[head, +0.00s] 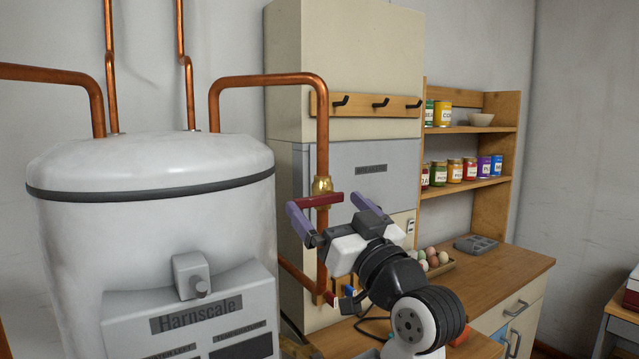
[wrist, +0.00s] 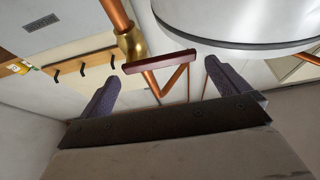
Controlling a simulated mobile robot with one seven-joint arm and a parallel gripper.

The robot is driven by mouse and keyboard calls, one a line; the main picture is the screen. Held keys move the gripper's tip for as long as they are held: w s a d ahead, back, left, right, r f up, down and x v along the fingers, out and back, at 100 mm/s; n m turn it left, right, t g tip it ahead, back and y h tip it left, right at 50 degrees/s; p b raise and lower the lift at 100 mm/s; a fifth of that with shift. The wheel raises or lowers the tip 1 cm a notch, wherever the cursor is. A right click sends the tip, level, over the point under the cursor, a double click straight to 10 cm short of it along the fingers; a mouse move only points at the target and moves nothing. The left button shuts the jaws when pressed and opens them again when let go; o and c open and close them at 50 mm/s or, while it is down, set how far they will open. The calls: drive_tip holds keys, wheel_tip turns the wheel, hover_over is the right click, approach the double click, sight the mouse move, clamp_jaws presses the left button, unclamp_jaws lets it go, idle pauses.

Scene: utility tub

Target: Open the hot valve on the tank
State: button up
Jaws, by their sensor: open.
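The hot valve is a brass body (head: 321,186) on a vertical copper pipe right of the white tank (head: 150,230), with a dark red bar handle (head: 318,200). The handle lies roughly level, across the pipe. My gripper (head: 324,203) is open, its two purple fingers pointing at the valve. In the wrist view the red handle (wrist: 160,62) shows in the gap between the fingertips (wrist: 160,76), slightly beyond them, with the brass body (wrist: 131,45) behind it. No contact with the handle is visible; the exact depth is hard to tell.
Copper pipes (head: 265,80) rise from the tank and loop down to the valve. A tall cabinet (head: 345,70) with a hook rail stands behind. A wooden counter (head: 500,270) with an egg tray (head: 436,266) and shelves of jars (head: 470,168) are to the right.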

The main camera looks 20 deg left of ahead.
sight(321, 198)
drive_tip(key=shift+p+x, duration=0.5)
drive_tip(key=shift+x, duration=1.55)
drive_tip(key=shift+c, duration=0.4)
drive_tip(key=c, duration=1.1)
